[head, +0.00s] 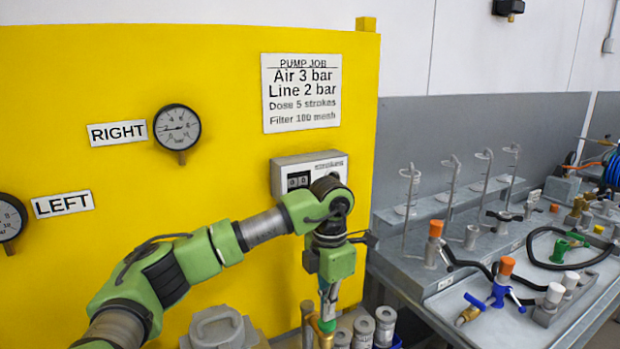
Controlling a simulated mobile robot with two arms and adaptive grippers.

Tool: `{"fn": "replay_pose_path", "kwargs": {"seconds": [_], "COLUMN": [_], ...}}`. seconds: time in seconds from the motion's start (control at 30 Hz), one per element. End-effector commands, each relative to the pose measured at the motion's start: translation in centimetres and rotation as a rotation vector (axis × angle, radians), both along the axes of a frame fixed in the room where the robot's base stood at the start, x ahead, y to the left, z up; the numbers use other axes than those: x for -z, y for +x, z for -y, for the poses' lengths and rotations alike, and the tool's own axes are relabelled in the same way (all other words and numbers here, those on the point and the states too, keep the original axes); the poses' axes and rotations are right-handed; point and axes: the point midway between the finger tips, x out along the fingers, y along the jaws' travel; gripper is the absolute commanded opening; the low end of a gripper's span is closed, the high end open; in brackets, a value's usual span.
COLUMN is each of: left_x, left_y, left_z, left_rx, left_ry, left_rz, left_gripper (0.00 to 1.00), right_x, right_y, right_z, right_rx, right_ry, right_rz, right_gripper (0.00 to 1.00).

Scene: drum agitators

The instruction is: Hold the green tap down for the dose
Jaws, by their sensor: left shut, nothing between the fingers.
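My left gripper (327,311) points straight down in front of the yellow panel (240,240), with its fingers shut and empty. A small green part (326,325), which looks like the green tap, shows right at the fingertips, on top of brass pipework (325,340). The fingertips look to be touching it or just above it; I cannot tell which. My wrist and the bottom picture edge hide most of the tap. A grey stroke counter box (281,181) on the panel is partly hidden behind my arm. My right gripper is not in view.
A job sign (301,93) reads air 3 bar, line 2 bar, dose 5 strokes. Gauges labelled RIGHT (177,127) and LEFT (8,218) hang on the panel. Grey canisters (385,325) stand close right of the gripper. A cluttered grey bench (425,275) lies further right.

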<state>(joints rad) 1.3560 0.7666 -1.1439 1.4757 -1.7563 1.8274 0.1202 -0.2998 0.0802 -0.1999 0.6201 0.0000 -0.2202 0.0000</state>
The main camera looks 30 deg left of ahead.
Motion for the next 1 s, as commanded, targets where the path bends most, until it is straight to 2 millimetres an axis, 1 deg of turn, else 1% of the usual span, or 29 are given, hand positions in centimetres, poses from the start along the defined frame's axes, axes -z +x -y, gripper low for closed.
{"fn": "replay_pose_path", "kwargs": {"seconds": [0.03, 0.53, 1.0], "left_x": [0.4, 2.5, 2.4], "left_y": [0.0, -0.1, -0.1], "left_z": [0.0, 0.0, 0.0], "left_rx": [0.0, 0.0, 0.001], "left_ry": [0.0, 0.0, 0.001], "left_rz": [0.0, -0.002, -0.004], "left_gripper": [0.0, 0.0, 0.0], "right_x": [0.3, 1.7, 1.5], "right_y": [0.0, 0.0, 0.0], "right_z": [-0.1, -0.3, -0.1], "right_rx": [0.001, 0.002, 0.001], "right_ry": [0.001, 0.003, 0.001], "right_rz": [0.0, -0.001, 0.0], "right_gripper": [0.0, 0.0, 0.0]}}
